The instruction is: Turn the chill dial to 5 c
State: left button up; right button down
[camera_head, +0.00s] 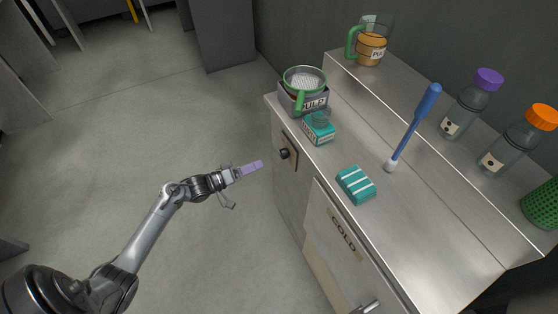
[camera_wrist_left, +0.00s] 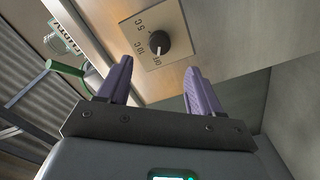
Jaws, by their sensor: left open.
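The chill dial (camera_head: 284,153) is a black round knob on a beige plate on the front of the steel counter. In the left wrist view the knob (camera_wrist_left: 158,43) shows a white pointer mark aimed roughly toward the lowest label, away from the "5 C" label at the plate's upper left. My left gripper (camera_head: 258,166) has pale purple fingers, and its tips are a little left of the dial, apart from it. In the wrist view its fingers (camera_wrist_left: 159,68) are open with nothing between them, and the knob appears between and beyond the tips. My right gripper is not in view.
A drawer or door marked COLD (camera_head: 342,234) is below the counter top. On top are a teal striped block (camera_head: 356,185), a teal box (camera_head: 319,128), a green-handled strainer (camera_head: 304,82) and a blue brush (camera_head: 413,122). Open floor lies left of the counter.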

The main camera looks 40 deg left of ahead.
aim_at(281, 156)
pick_arm(q)
jog(key=b+x, duration=0.3)
jog(key=x, duration=0.5)
jog(key=shift+w+d, duration=0.1)
jog(key=shift+w, duration=0.25)
jog(key=shift+w+d+b, duration=0.3)
jog(key=shift+w+b, duration=0.1)
jog(key=shift+w, duration=0.15)
jog(key=c, duration=1.1)
jog(key=shift+o, duration=0.2)
